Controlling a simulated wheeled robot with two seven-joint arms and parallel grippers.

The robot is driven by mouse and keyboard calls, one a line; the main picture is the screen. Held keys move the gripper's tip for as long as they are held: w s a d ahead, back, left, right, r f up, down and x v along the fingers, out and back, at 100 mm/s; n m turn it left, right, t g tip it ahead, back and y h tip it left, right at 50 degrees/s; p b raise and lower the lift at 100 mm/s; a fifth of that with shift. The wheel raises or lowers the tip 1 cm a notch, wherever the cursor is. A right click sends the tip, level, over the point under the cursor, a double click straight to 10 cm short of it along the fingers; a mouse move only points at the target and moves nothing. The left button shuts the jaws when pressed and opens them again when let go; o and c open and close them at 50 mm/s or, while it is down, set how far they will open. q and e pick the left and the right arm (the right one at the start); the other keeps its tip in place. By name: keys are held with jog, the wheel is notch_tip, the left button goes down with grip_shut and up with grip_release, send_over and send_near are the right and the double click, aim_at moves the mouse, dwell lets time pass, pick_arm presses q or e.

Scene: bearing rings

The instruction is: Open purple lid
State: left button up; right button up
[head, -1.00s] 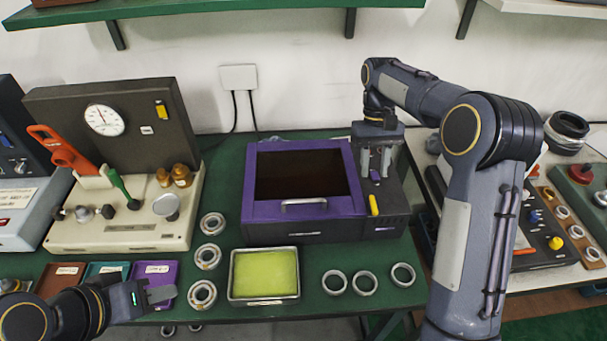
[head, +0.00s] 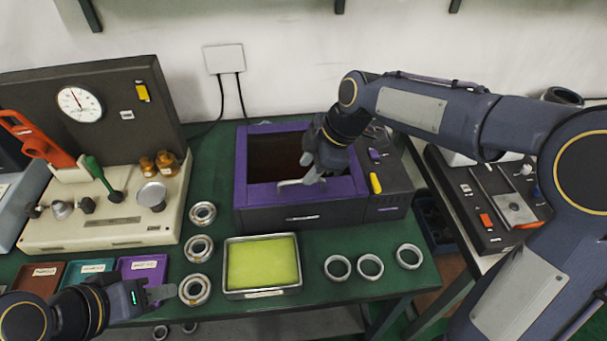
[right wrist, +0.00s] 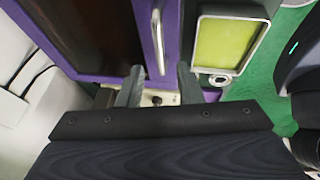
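The purple lid (head: 241,168) lies shut on a dark box, a purple frame around a dark window. Its silver bar handle (head: 290,184) is at the front edge; it also shows in the right wrist view (right wrist: 157,42). My right gripper (head: 308,172) hangs over the lid's front right part, close to the handle, and hides part of it. In the right wrist view its two fingers (right wrist: 158,82) are apart with nothing between them; the handle lies just beyond the tips, lined up with the gap. My left gripper (head: 160,294) is low at the left, its opening unclear.
A tray with a yellow-green pad (head: 263,263) stands in front of the box. Bearing rings (head: 369,266) lie to its right, others (head: 199,248) to its left. A beige gauge station (head: 110,230) stands at the left, coloured trays (head: 142,267) before it.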

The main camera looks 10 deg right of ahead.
aim_at(299, 181)
jog(key=shift+x, duration=1.85)
grip_shut()
